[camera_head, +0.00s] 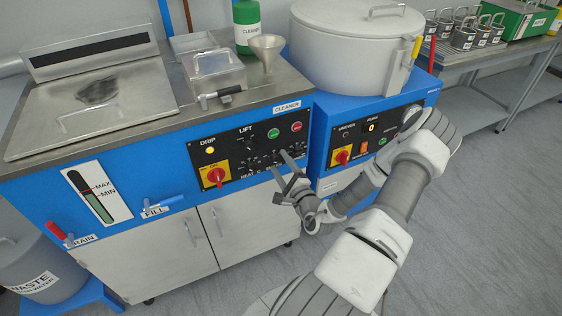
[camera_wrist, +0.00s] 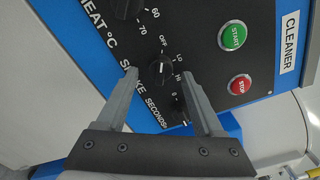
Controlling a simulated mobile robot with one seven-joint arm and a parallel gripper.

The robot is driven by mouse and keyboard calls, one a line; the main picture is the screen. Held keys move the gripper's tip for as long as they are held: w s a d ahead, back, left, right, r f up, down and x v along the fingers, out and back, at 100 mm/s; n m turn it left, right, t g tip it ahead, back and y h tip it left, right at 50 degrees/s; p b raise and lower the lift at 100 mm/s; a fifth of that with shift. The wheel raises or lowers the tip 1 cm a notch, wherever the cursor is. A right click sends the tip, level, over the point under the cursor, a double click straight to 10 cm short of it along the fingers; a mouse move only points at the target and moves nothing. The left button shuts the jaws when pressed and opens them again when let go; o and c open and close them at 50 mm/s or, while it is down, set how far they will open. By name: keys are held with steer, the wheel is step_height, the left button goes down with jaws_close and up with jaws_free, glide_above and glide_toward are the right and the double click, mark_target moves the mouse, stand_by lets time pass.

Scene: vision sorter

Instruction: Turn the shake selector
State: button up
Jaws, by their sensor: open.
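The shake selector (camera_wrist: 160,73) is a small black knob on the cleaner's black control panel, with OFF, LO and HI marked around it in the wrist view. Its pointer seems to face OFF, but the mark is small. My gripper (camera_wrist: 159,76) is open, with one fingertip on each side of the knob. I cannot tell whether either fingertip touches it. In the head view my gripper (camera_head: 281,164) is at the lower right of the panel (camera_head: 232,143) and hides the selector there.
The heat knob (camera_wrist: 126,8) and the seconds knob (camera_wrist: 180,104) are close by. The green START button (camera_wrist: 232,36) and red STOP button (camera_wrist: 240,84) lie to the right. A red and yellow main switch (camera_head: 215,175) is left on the panel. A second blue machine (camera_head: 345,120) stands at right.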

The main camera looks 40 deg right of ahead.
steer(key=shift+w, duration=0.1)
stand_by(0.3)
jaws_close()
